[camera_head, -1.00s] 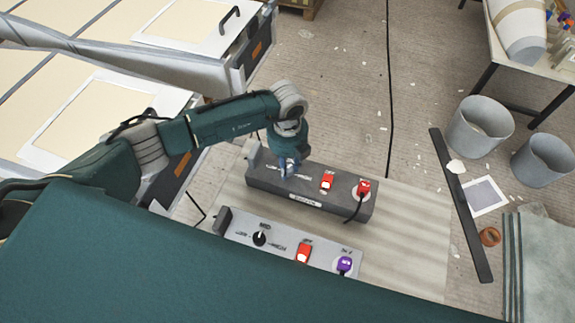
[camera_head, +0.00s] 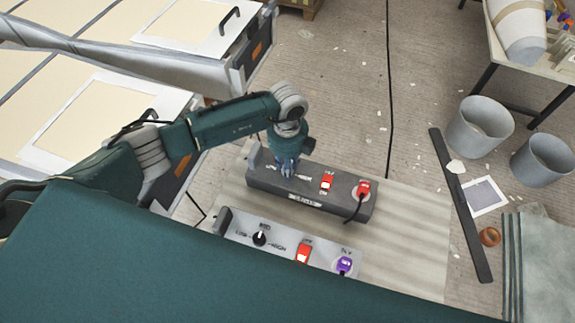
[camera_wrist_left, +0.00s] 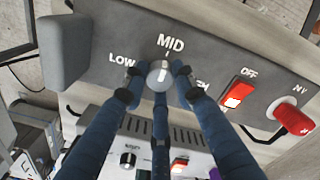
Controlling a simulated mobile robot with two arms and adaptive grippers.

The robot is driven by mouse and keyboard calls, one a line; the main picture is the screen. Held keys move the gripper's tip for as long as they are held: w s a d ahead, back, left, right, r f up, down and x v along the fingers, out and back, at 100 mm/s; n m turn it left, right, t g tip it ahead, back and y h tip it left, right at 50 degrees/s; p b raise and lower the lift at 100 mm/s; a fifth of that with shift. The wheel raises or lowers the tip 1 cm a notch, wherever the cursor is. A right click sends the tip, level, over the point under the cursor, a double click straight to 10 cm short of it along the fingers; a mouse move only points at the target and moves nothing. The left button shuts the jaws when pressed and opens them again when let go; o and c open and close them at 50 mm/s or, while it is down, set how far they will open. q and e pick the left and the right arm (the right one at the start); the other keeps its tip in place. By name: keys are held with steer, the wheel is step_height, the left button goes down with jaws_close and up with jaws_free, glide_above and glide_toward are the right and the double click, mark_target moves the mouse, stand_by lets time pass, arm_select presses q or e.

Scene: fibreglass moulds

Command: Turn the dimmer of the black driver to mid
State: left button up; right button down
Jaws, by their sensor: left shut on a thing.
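The black driver (camera_head: 268,189) is a dark box on a board, seen whole in the head view and close up in the left wrist view (camera_wrist_left: 210,45). Its dimmer is a grey knob (camera_wrist_left: 160,72) with a white line, between the LOW and HIGH labels and below MID. The white line points up toward the MID mark. My left gripper (camera_wrist_left: 159,78) is shut on this knob, with fingers on its sides and front. In the head view my left gripper (camera_head: 288,167) comes down over the driver and hides the knob. My right gripper is out of view.
The driver's red switch (camera_head: 327,182) and red plug (camera_head: 363,188) sit right of the knob. A light grey driver (camera_head: 230,228) with a black knob stands in front. Two grey buckets (camera_head: 480,127) (camera_head: 543,160) and a dark bar (camera_head: 460,205) lie at the right.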

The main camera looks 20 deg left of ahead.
arm_select(q)
steer(key=o, duration=1.2)
steer(key=shift+c, duration=0.2)
step_height(320, 180, up, 12)
